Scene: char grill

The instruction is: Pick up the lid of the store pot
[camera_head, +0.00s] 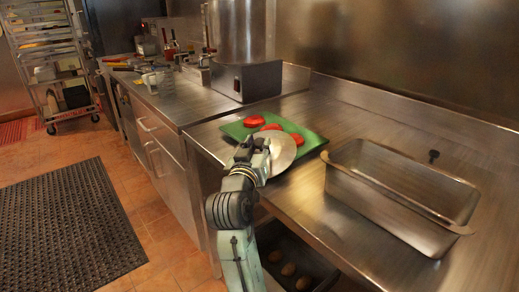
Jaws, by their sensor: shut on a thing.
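A round, pale metal lid (283,152) is held tilted, its broad face toward me, in front of the green tray. My gripper (264,150) is shut on it at its left side. The fingertips are partly hidden and small. The tall steel pot (238,32) stands on a boxy steel base (246,81) at the back, beyond the tray. Its top is cut off by the upper picture edge.
A green tray (312,139) with several red round pieces lies behind the lid. A deep steel pan (400,197) stands to the right on the steel counter (345,100). Bottles and utensils crowd the far left counter. The floor at left is open, with a dark mat (70,230).

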